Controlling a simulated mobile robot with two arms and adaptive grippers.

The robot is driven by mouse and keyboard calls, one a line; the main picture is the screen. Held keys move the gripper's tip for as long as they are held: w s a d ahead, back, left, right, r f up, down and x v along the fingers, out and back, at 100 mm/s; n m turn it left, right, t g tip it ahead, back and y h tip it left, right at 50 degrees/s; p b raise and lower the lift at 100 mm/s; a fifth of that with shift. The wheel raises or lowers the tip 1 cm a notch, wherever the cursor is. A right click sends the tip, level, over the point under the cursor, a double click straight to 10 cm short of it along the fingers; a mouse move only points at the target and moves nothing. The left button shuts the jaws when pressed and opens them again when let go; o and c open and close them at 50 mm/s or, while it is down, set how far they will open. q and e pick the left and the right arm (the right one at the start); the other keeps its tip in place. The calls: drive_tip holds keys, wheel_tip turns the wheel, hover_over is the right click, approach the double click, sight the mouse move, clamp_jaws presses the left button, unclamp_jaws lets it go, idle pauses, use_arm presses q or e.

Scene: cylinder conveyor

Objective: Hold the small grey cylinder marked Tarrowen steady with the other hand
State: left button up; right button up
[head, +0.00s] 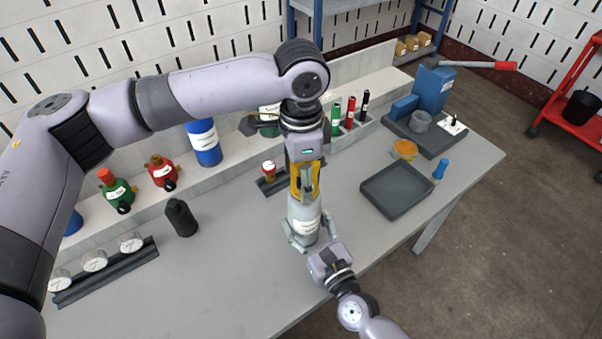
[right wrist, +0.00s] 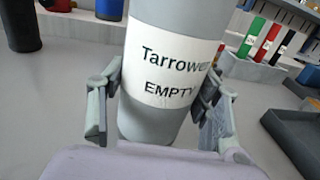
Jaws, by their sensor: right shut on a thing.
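The small grey cylinder (head: 305,222) stands upright on the grey table near its front edge. In the right wrist view the cylinder (right wrist: 158,122) bears a white label reading "Tarrowen EMPTY". My right gripper (head: 312,240) reaches in from the front and is shut on its lower body. In the right wrist view the right gripper's fingers (right wrist: 160,100) press on both sides of it. My left gripper (head: 304,190) points straight down over the cylinder's top, with yellow parts at its fingers. The cylinder's top is hidden there, and I cannot tell whether the left fingers grip it.
A dark empty tray (head: 397,191) and a blue peg-like piece (head: 439,169) lie to the right. The table between bottle and cylinder is clear.

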use_arm(q)
drive_tip(key=c, duration=1.2)
drive_tip(key=o, duration=1.1)
drive_tip(key=shift+o, duration=0.2)
drive_tip(key=shift+w+d, duration=0.1)
drive_tip(key=shift+d, duration=0.25)
drive_tip(key=c, duration=1.2)
drive_tip(key=shift+o, duration=0.2)
drive_tip(key=n, duration=0.4)
drive_tip(key=shift+n, duration=1.1)
